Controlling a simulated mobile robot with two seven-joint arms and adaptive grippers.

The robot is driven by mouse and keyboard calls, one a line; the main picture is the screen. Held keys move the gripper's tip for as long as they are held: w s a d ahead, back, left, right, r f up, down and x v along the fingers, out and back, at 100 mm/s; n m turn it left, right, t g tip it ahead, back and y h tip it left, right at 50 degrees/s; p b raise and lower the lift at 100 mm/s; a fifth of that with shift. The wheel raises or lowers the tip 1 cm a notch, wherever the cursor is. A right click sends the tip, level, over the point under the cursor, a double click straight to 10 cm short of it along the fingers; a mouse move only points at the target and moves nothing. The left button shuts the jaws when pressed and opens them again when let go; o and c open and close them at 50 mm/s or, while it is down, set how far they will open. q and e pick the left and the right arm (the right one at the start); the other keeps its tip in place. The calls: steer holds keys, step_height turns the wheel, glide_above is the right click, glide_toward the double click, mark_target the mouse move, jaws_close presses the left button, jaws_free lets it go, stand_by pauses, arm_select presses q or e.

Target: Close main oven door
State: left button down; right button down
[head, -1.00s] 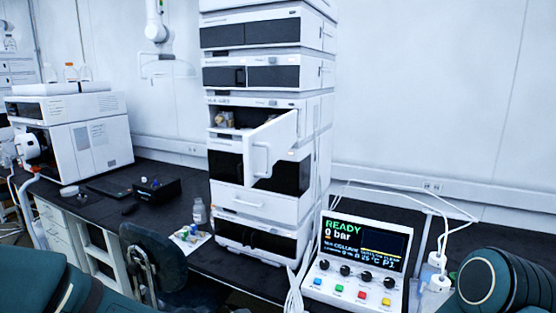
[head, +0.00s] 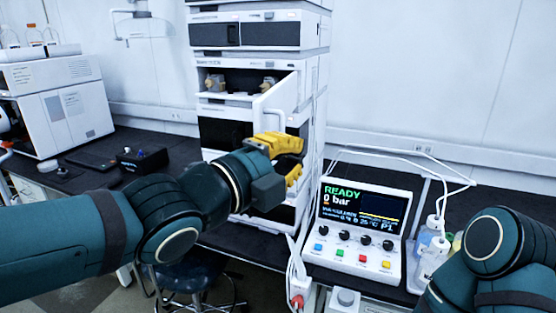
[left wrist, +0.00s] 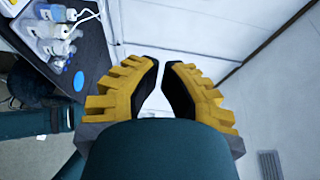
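The main oven door (head: 279,97) is a white panel that stands swung open toward the front right of the instrument stack. The oven compartment (head: 238,80) behind it is open, with small metal parts inside. My left gripper (head: 300,160) is in front of the stack, just below the door, and hides the door's lower part. Whether it touches the door cannot be told. In the left wrist view its yellow fingers (left wrist: 161,66) are partly open, with a narrow empty gap at the tips. My right gripper is out of view; only part of my right arm shows at lower right.
A control box (head: 360,225) reading "READY 0 bar" stands right of the stack, with bottles (head: 430,250) and white tubing beside it. A white instrument (head: 60,105) and a black box (head: 142,160) are on the left bench. A stool (head: 190,275) stands below my left arm.

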arm_select(q)
steer(key=x, duration=0.7)
steer(key=a, duration=0.2)
steer(key=w+a+p, duration=0.1)
steer(key=a, duration=0.1)
steer(key=shift+a+p, duration=0.1)
steer(key=shift+p, duration=0.2)
steer(key=shift+a, duration=0.1)
